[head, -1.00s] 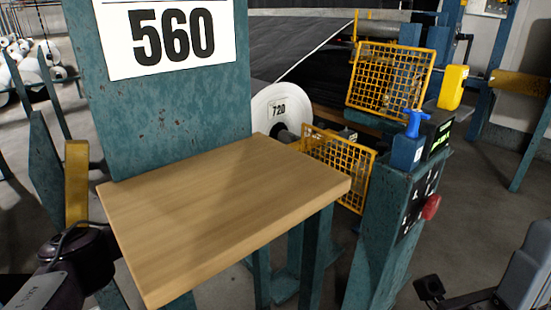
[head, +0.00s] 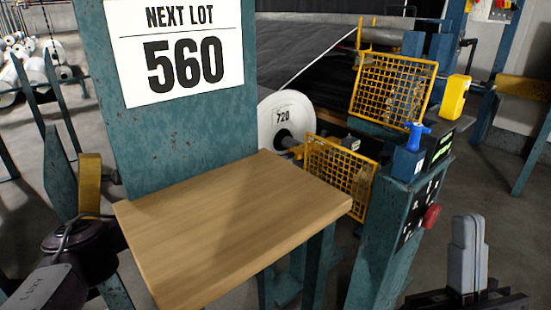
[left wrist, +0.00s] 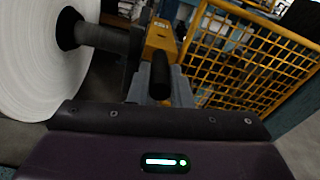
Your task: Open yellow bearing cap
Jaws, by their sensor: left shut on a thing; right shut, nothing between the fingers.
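In the left wrist view the yellow bearing cap (left wrist: 163,36) with dark lettering sits at the end of a dark shaft. A black round handle (left wrist: 160,80) points from it towards the camera. My left gripper (left wrist: 158,88) has its grey fingers around this handle and is shut on it. In the head view my left arm comes in at the lower left, but its fingers are hidden. My right gripper (head: 468,240) is shut and empty, pointing up at the lower right, apart from everything.
A white roll (left wrist: 40,60) is left of the cap, and a yellow mesh guard (left wrist: 250,60) is close on the right. In the head view a wooden table (head: 235,225) and a teal panel (head: 180,130) stand in front. A control post (head: 385,230) stands right.

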